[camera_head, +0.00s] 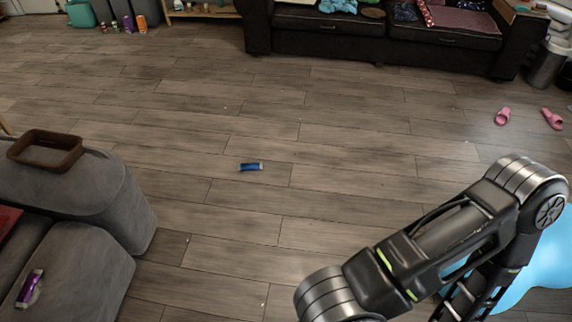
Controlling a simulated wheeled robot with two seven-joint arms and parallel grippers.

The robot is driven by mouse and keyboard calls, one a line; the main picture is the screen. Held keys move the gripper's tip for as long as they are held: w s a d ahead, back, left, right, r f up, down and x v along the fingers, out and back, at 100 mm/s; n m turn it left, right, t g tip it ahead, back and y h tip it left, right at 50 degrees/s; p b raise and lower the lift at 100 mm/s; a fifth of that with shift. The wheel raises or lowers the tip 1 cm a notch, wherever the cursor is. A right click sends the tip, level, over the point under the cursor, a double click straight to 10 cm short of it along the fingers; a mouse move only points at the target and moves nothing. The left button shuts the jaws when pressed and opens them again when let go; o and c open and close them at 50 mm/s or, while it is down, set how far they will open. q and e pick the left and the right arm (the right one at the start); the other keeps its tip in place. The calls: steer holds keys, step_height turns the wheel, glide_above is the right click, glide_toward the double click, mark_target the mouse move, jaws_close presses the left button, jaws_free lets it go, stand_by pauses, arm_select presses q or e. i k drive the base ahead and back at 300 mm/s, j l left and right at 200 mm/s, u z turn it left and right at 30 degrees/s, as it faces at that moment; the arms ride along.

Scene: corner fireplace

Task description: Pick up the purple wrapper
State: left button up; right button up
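The purple wrapper (29,288) lies on the grey seat cushion at the lower left, near the picture's left edge. It is small, purple with a pale part, and lies tilted on the cushion. My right arm comes in from the right and crosses the lower right of the view. Its gripper is out of the picture below. My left arm and gripper do not show.
The grey couch (85,195) with a brown tray (45,150) on its armrest fills the left. A blue packet (251,166) lies on the open wood floor. Pink slippers (503,117) lie at right, before a dark sofa (330,22). A light blue object (540,262) is behind my arm.

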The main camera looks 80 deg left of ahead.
mark_target(33, 278)
steer(key=u, duration=5.05)
steer(key=i+j+z, duration=0.1)
steer(key=z, duration=0.85)
steer(key=i+j+z, duration=0.2)
steer(key=j+z, duration=0.15)
steer(key=i+j+z, duration=0.1)
steer(key=j+z, duration=0.2)
steer(key=j, duration=0.15)
steer(key=i+j+z, duration=0.1)
steer(key=j+z, duration=0.25)
steer(key=i+j, duration=0.1)
steer(key=j, duration=0.8)
